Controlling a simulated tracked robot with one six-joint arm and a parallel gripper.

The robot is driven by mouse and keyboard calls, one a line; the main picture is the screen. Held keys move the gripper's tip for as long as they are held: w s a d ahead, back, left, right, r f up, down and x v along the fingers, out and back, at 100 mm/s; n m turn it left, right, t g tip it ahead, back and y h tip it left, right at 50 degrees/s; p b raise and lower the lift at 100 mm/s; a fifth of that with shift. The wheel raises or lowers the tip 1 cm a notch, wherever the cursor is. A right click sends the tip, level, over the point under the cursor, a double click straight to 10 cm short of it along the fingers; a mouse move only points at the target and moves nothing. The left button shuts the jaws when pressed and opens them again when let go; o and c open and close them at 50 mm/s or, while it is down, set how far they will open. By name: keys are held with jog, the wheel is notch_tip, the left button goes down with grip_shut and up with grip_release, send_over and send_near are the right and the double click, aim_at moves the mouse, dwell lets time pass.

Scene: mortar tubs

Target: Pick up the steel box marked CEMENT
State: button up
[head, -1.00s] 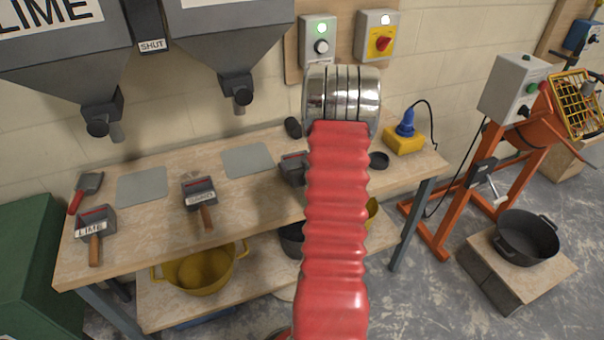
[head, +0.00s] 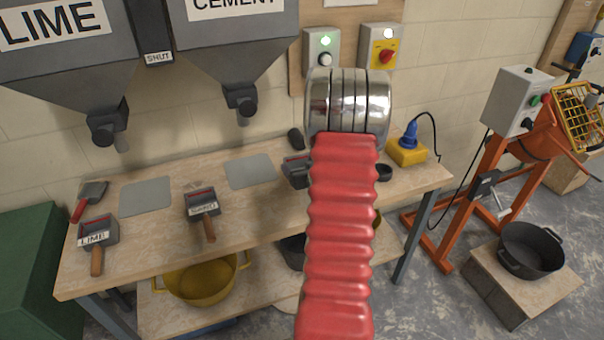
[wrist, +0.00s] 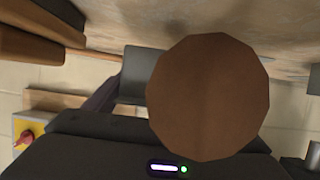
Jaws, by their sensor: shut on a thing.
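A grey steel box (head: 296,172) with a red strip stands at the back right of the bench, partly behind my red-sleeved arm. Its label is hidden. In the wrist view the round end of a brown handle (wrist: 208,97) fills the middle, with a grey box surface (wrist: 140,72) behind it. My gripper (wrist: 100,145) is shut on this handle; its fingertips are mostly hidden, and my arm hides it in the head view. A steel box marked LIME (head: 98,234) and another whose small label seems to read SAND (head: 202,204) stand to the left.
The bench (head: 150,240) has two bare grey mats (head: 146,195). Hoppers (head: 238,60) marked LIME and CEMENT hang above it. A yellow socket block (head: 406,152) is right of my arm. A yellow tub (head: 203,281) sits below; an orange mixer stand (head: 430,238) is at right.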

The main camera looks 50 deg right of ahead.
notch_tip(320, 180, up, 6)
dwell(0.4)
dwell(0.4)
